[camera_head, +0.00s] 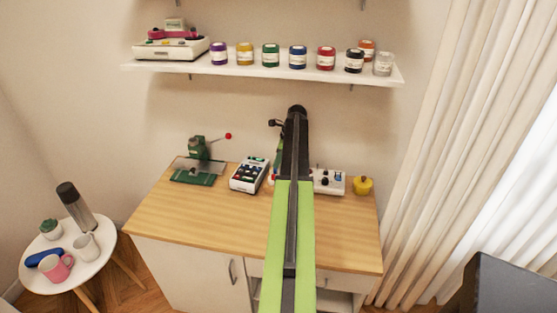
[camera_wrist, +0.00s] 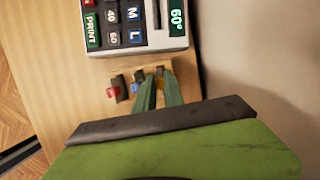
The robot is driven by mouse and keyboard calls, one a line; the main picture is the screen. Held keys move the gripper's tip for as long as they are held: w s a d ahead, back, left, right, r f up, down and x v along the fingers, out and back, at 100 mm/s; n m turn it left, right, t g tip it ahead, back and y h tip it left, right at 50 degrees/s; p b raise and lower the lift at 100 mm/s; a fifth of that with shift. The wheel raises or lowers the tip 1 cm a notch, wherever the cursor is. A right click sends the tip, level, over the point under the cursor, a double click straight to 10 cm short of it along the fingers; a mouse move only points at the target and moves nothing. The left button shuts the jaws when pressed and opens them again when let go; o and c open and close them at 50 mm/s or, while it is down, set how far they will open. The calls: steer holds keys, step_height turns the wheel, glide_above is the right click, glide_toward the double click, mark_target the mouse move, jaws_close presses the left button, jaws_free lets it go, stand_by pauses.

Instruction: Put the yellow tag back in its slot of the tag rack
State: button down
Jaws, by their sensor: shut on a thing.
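In the wrist view, my gripper (camera_wrist: 158,76) has its two green fingers reaching down to the tag rack. It is shut on the yellow tag (camera_wrist: 159,71), of which only a small bit shows between the fingertips. The tag rack (camera_wrist: 118,82) is a row of small dark posts on the wooden top. A red tag (camera_wrist: 111,91) and a blue tag (camera_wrist: 136,87) stand in it, beside the fingers. The fingers hide the lower part of the yellow tag, so I cannot tell whether it is seated. In the head view, my arm covers most of the rack.
A keypad device (camera_head: 249,174) stands close by the rack; it also shows in the wrist view (camera_wrist: 155,42). A white box with knobs (camera_head: 329,182) and a yellow pot (camera_head: 362,186) stand right. A green press (camera_head: 200,165) is left. The worktop's front (camera_head: 200,230) is clear.

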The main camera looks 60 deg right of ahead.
steer(key=c, duration=1.4)
jaws_free()
steer(key=shift+o, duration=0.2)
steer(key=p+v, duration=1.1)
steer(key=v, duration=0.1)
